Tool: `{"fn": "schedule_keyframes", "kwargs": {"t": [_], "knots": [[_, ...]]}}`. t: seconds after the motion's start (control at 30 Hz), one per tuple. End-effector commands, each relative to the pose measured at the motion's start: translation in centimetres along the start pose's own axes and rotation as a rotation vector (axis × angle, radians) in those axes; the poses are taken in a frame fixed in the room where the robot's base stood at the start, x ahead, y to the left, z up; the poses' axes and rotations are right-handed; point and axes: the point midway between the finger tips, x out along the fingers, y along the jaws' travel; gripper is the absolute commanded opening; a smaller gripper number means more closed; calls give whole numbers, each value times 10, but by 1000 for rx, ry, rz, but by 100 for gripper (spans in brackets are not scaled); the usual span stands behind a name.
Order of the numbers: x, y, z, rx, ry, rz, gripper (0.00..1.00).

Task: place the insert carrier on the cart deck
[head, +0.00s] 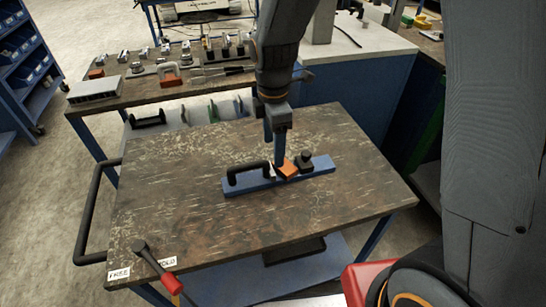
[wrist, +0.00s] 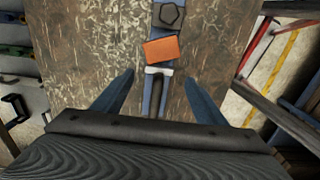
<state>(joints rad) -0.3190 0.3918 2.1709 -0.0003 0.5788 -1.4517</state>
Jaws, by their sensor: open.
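The insert carrier is a blue bar (head: 280,177) with a black arched handle at its left end, an orange block near the middle and a black knob towards the right. It lies flat on the worn brown cart deck (head: 150,205). In the wrist view, the carrier (wrist: 162,55) runs up the picture, with the orange block and black knob above the handle. My gripper (head: 275,160) is open above the carrier, close to the orange block. Its blue fingers (wrist: 159,78) stand apart on either side of the carrier, with no visible contact.
A lever with a red part (head: 155,265) stands at the deck's front left, beside labels, one reading FREE. A black push handle (head: 90,215) is on the left side. A bench with metal parts (head: 130,92) stands behind. The deck around the carrier is clear.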

Motion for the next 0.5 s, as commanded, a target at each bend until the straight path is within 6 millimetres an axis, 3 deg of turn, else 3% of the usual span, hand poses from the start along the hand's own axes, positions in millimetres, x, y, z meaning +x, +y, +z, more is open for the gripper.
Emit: {"fn": "schedule_keyframes", "kwargs": {"t": [0.13,0.37,0.5], "knots": [[-14,1,0,0,0,2,66],[-20,-1,2,19,0,1,66],[-23,-10,16,168,2,10,66]]}}
